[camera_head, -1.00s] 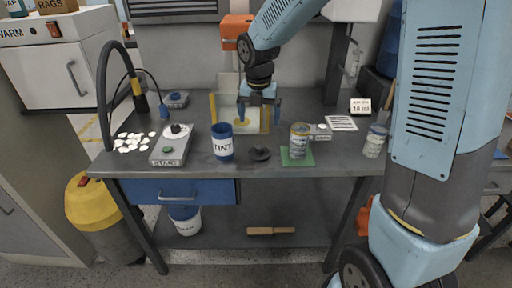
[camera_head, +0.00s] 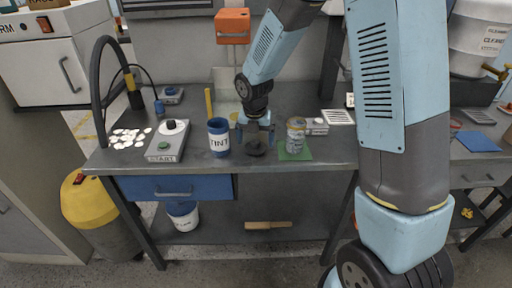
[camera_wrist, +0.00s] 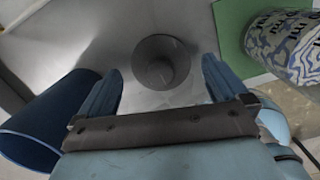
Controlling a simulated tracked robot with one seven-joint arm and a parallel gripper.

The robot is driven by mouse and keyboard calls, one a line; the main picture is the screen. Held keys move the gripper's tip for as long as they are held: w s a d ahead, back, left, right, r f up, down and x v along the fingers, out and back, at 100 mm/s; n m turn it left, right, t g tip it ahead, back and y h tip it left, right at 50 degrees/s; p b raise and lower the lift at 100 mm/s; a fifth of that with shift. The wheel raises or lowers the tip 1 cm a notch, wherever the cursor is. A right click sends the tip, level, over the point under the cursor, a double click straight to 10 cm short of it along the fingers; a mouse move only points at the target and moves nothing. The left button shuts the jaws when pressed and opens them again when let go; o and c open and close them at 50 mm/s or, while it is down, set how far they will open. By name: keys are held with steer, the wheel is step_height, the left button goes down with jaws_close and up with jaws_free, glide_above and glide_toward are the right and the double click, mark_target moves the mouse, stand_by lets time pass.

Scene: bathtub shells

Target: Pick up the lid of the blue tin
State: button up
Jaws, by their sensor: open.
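The blue tin (camera_head: 219,138) is marked TINT and stands upright on the bench; its open rim shows at the left of the wrist view (camera_wrist: 40,120). A dark round lid with a raised knob (camera_wrist: 160,62) lies on the bench to the right of the tin. In the head view the lid (camera_head: 256,149) is partly hidden under my gripper (camera_head: 256,137). In the wrist view my gripper (camera_wrist: 163,85) is open and empty, its two blue fingers pointing down to either side of the lid. The fingers do not appear to touch it.
A patterned can (camera_head: 296,135) stands on a green mat (camera_head: 294,153) just right of the lid. A START control box (camera_head: 168,142) and several white discs (camera_head: 128,138) are left of the tin. Bare bench lies in front of the lid.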

steer(key=shift+f, duration=0.9)
steer(key=c, duration=1)
steer(key=shift+o, duration=0.2)
steer(key=shift+w+r, duration=0.1)
steer(key=shift+r, duration=0.05)
